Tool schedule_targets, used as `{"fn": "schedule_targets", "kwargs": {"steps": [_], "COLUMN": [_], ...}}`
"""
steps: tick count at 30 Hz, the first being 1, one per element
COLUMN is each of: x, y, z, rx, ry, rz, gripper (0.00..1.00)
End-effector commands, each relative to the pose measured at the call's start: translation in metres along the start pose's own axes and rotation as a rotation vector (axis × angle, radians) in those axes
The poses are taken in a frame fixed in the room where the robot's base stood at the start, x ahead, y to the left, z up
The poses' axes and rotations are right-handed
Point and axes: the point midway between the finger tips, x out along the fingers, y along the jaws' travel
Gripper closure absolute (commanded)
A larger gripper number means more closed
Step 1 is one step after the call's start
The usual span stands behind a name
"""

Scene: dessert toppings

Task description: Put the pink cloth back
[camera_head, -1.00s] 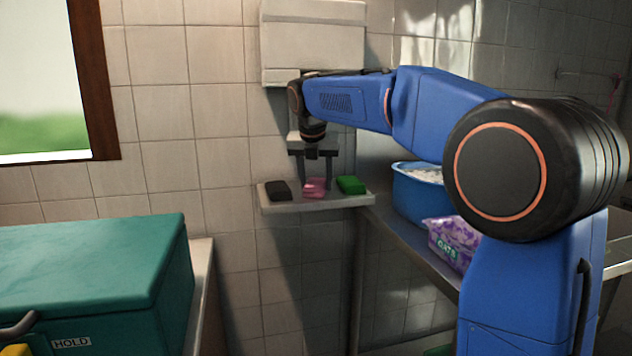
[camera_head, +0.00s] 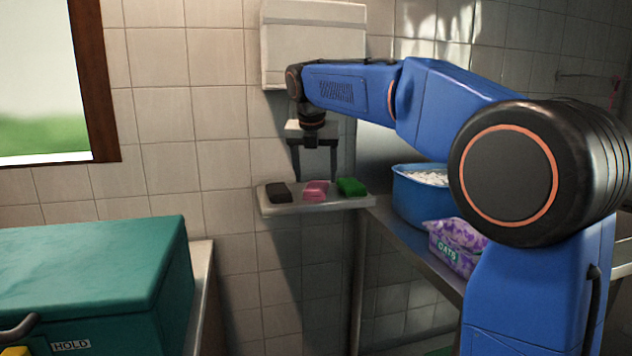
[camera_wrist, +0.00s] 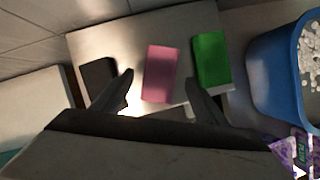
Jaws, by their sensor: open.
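The pink cloth (camera_head: 316,191) lies on a small pale wall shelf (camera_head: 322,206), between a dark cloth (camera_head: 279,192) and a green cloth (camera_head: 351,187). In the wrist view the pink cloth (camera_wrist: 160,73) lies flat, with the dark cloth (camera_wrist: 99,76) to its left and the green cloth (camera_wrist: 211,60) to its right. My gripper (camera_head: 315,178) is above the shelf, open and empty, its fingers pointing down and apart from the cloth. In the wrist view its two fingers (camera_wrist: 160,88) show either side of the pink cloth.
A blue tub (camera_head: 421,200) with white contents and a purple oats bag (camera_head: 455,243) stand on the counter to the right. A white box (camera_head: 313,40) hangs on the wall above the shelf. A teal chest (camera_head: 95,265) is at the lower left.

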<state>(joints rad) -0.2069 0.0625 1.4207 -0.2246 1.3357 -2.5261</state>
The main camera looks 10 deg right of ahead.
Motion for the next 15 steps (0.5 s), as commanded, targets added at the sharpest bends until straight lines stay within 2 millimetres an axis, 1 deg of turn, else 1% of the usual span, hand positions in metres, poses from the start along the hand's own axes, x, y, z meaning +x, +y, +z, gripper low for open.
{"fn": "schedule_targets", "kwargs": {"steps": [1,3,11,15], "x": [-0.008,-0.015,-0.029,-0.038], "y": [0.000,0.000,0.000,0.000], "z": [0.001,-0.002,-0.039,-0.062], "rx": [0.000,-0.001,-0.002,-0.003], "ry": [-0.003,-0.001,-0.001,-0.001], "rz": [0.002,0.001,0.002,0.001], "gripper": [0.34,0.34,0.34,0.34]}}
